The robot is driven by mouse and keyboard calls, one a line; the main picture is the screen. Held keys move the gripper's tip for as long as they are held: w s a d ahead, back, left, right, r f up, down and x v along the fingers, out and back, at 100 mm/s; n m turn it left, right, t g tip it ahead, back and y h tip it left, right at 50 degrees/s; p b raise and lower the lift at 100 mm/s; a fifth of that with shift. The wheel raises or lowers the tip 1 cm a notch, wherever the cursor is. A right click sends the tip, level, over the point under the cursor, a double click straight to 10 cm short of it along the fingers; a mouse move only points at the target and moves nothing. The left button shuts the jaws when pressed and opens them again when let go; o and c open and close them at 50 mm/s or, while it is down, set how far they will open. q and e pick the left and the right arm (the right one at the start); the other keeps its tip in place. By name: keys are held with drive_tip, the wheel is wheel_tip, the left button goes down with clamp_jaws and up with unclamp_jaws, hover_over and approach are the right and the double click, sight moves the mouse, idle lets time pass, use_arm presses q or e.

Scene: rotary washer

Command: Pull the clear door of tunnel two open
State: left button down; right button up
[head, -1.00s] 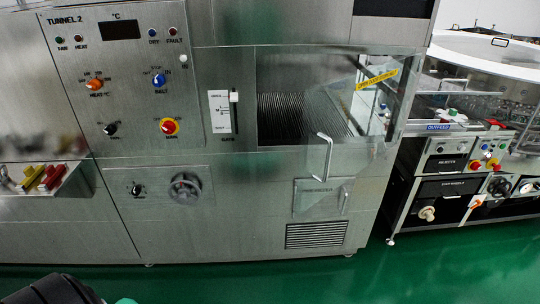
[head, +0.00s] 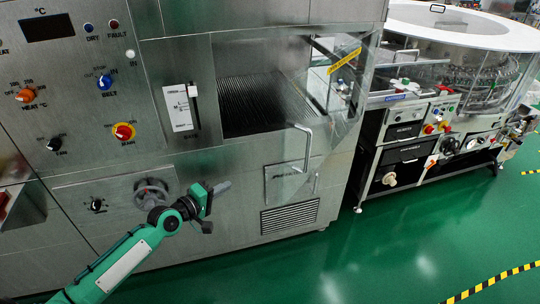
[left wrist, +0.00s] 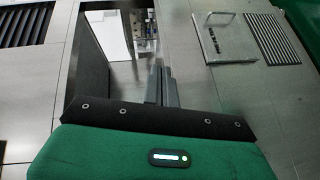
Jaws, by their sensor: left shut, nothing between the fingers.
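The clear door (head: 340,88) of tunnel two carries a yellow label. It appears to stand out at an angle from the right side of the opening, with the ribbed belt (head: 250,105) showing to its left. Its light bar handle (head: 306,150) hangs in front of the lower panel. My left gripper (head: 222,187) is shut and empty, left of and below the handle, apart from it, in front of the steel front. In the left wrist view its dark fingers (left wrist: 162,87) lie close together. My right gripper is not in view.
A small labelled panel (head: 282,184) and a vent grille (head: 290,215) sit below the door. A handwheel (head: 151,193) is behind my left wrist. The machine (head: 420,140) with the white round top stands at the right. The green floor in front is clear.

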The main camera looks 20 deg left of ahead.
use_arm(q)
drive_tip(key=s+d+r+h, duration=0.2)
drive_tip(key=d+r+h, duration=0.15)
drive_tip(key=r, duration=0.75)
drive_tip(key=w+d+p, duration=0.7)
drive_tip(key=d, duration=0.3)
drive_tip(key=shift+r, duration=0.1)
drive_tip(key=shift+s, duration=0.1)
